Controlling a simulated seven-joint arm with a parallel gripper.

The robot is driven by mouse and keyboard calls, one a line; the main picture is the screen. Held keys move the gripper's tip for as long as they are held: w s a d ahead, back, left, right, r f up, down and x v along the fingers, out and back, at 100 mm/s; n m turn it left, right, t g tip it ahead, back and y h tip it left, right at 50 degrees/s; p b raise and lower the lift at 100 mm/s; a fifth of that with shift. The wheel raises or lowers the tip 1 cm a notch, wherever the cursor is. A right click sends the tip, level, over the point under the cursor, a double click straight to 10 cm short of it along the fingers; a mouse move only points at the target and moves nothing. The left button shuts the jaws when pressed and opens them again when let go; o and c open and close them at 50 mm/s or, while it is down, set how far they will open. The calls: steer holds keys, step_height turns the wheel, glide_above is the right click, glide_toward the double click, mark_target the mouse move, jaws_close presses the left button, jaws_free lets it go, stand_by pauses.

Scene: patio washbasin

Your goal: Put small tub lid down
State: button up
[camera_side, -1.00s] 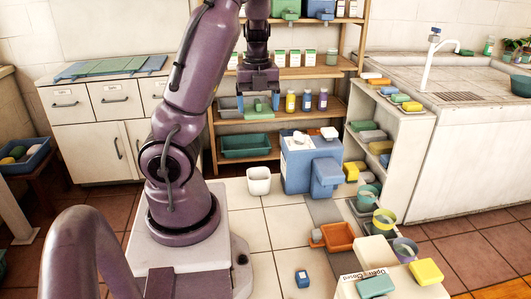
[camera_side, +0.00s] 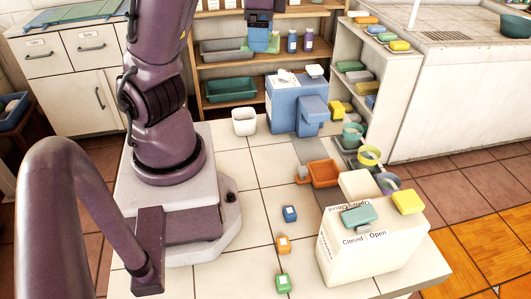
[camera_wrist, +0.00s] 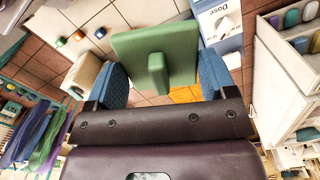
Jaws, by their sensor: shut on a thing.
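The small tub lid is a flat green plate with a raised grip bar. In the wrist view the lid (camera_wrist: 184,48) fills the space between my two blue fingertips. In the side view my gripper (camera_side: 261,40) is near the top, in front of the wooden shelf. Only a green edge of the lid (camera_side: 245,45) shows there, mostly hidden by the near finger. I cannot tell which container is the small tub.
A blue dispenser box (camera_side: 284,103) and a white bin (camera_side: 244,122) stand on the tiled surface below. An orange tray (camera_side: 324,174) and a white box (camera_side: 365,258) marked "Closed" and "Open" are nearer. Small coloured blocks lie about. Bare tiles show around the small blocks.

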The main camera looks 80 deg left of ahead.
steer(key=n, duration=0.1)
steer(key=d+n, duration=0.2)
steer(key=n, duration=0.1)
steer(key=shift+w+d, duration=0.25)
glide_above(266, 154)
step_height(266, 154, down, 20)
steer(key=r, duration=0.1)
steer(key=shift+f, duration=4.8)
steer(key=shift+f, duration=0.1)
steer(key=o, duration=0.8)
steer(key=shift+o, duration=0.2)
